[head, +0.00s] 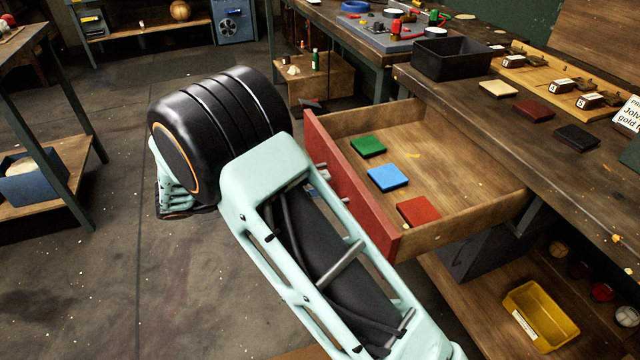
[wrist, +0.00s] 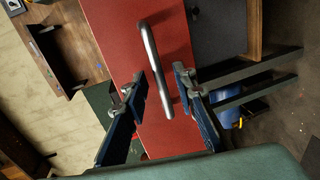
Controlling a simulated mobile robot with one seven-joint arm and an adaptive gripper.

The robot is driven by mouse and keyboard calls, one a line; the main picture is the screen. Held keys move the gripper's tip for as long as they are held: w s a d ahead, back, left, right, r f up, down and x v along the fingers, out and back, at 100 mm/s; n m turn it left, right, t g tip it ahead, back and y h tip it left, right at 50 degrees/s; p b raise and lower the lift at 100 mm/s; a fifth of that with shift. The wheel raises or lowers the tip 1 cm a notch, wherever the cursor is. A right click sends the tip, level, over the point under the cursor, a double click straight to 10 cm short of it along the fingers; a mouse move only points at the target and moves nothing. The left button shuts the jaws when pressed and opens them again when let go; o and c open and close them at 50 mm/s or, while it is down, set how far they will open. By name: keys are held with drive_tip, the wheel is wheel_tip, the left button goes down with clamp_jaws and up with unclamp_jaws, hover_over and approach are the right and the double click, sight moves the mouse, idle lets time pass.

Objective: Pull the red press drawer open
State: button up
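The red press drawer (head: 345,185) stands pulled well out of the bench in the head view. Its red front faces left, and its wooden inside holds a green tile (head: 368,147), a blue tile (head: 387,177) and a red tile (head: 419,211). In the wrist view the red front fills the middle, with a silver bar handle (wrist: 149,50) on it. My gripper (wrist: 163,82) has its two fingers apart, one on each side of the handle's lower part. Gaps show between the bar and both fingers. My arm mostly hides the handle side in the head view.
The bench top (head: 470,105) carries a black tray (head: 452,60) and several small tiles. A yellow bin (head: 541,312) sits on the lower shelf below the drawer. A wooden crate (head: 315,80) stands behind the drawer. The floor (head: 90,280) to the left is clear.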

drive_tip(key=v, duration=1)
drive_tip(key=shift+a, duration=0.3)
